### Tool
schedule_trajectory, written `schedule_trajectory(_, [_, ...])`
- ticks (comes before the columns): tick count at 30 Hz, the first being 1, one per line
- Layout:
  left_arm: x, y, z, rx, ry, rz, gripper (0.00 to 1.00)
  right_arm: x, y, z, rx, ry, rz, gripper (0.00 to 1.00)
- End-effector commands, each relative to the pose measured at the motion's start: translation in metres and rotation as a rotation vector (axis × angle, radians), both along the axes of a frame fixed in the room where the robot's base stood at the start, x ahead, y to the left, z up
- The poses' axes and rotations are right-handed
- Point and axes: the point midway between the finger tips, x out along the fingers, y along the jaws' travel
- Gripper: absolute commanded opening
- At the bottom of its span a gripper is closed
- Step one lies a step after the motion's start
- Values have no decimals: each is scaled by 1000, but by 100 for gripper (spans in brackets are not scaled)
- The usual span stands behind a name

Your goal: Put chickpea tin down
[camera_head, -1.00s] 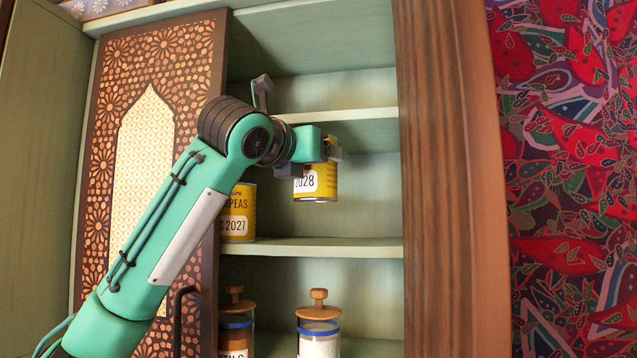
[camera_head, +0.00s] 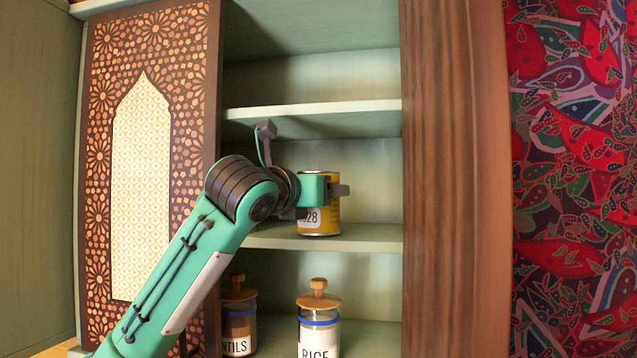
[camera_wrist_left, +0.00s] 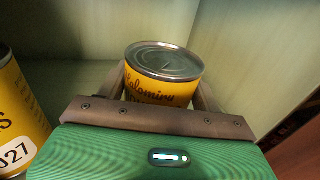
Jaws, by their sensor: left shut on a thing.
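My left gripper (camera_head: 328,190) is shut on a yellow tin (camera_head: 322,224) with a silver lid and a white label reading "028". The tin is upright, its base at the level of the middle shelf (camera_head: 372,238). I cannot tell whether it touches the shelf. In the left wrist view the tin (camera_wrist_left: 165,62) sits between the two fingers, its lid facing up. A second yellow tin (camera_wrist_left: 18,118), labelled "027", stands to its left in that view. The arm hides that tin in the head view. My right gripper is not in view.
An upper shelf (camera_head: 350,108) lies above. Below stand a rice jar (camera_head: 319,338) and a lentils jar (camera_head: 238,325). A patterned door (camera_head: 150,60) is at left and a dark wooden panel (camera_head: 450,150) at right. The shelf right of the held tin is free.

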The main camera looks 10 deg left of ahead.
Motion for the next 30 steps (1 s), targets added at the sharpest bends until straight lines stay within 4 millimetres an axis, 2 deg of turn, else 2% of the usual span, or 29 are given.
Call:
schedule_trajectory(13, [0, 0, -3, 0, -3, 0, 23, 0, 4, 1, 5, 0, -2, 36])
schedule_trajectory(14, [1, 0, -5, 1, -1, 0, 68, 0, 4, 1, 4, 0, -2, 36])
schedule_trajectory(17, [1, 0, -4, 1, -1, 0, 88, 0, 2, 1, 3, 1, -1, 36])
schedule_trajectory(27, [0, 0, -1, 0, -1, -1, 88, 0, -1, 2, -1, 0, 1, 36])
schedule_trajectory(30, [-6, 2, -4, 0, -3, 0, 88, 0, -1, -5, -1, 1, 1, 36])
